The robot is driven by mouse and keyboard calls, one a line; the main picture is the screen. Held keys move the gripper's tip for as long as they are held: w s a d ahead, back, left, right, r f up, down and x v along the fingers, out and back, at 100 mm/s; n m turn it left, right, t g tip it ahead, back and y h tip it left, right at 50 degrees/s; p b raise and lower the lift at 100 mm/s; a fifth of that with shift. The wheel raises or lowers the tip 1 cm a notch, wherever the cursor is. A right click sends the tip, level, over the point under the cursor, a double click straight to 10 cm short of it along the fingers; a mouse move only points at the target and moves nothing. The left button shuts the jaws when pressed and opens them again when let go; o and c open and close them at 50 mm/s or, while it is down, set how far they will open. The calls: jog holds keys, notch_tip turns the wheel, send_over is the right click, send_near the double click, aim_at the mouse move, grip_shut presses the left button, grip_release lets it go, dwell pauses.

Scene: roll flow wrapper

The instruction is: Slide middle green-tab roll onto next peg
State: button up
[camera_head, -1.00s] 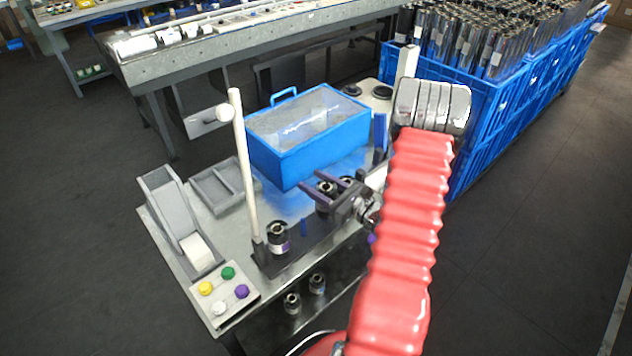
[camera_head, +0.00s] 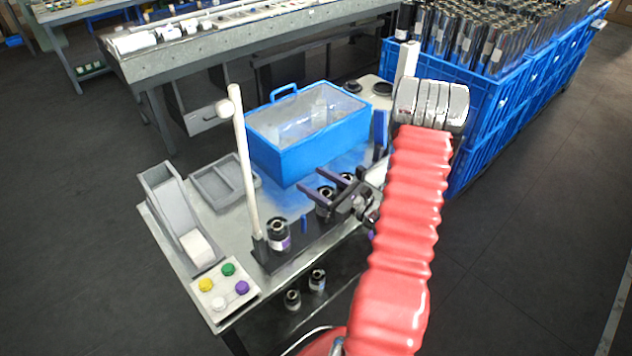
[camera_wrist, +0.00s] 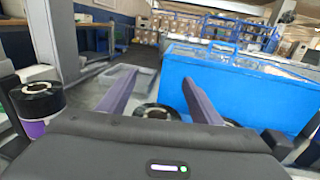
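A dark roll with a silver core, the middle one (camera_head: 325,206), stands on the black strip (camera_head: 290,252) on the machine table. In the wrist view a roll (camera_wrist: 157,112) shows low between my fingers, partly hidden by the gripper body. My gripper (camera_head: 309,178) has its two purple-grey fingers spread apart over it; they show apart in the wrist view (camera_wrist: 160,77) too. I cannot tell whether they touch the roll. No green tab is clear.
A blue box (camera_head: 310,150) stands behind the gripper. A tall white post (camera_head: 246,165) rises beside the left roll. A small blue upright piece (camera_head: 303,224) stands between the rolls. Coloured buttons (camera_head: 228,270) are at the front left. Two rolls (camera_head: 317,280) sit on a lower shelf.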

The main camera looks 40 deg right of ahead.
jog(key=shift+o, duration=1)
jog(key=s+d, duration=0.2)
jog(key=s, duration=1.1)
jog(key=shift+s+d, duration=0.25)
jog(key=shift+s, duration=0.05)
dwell(0.3)
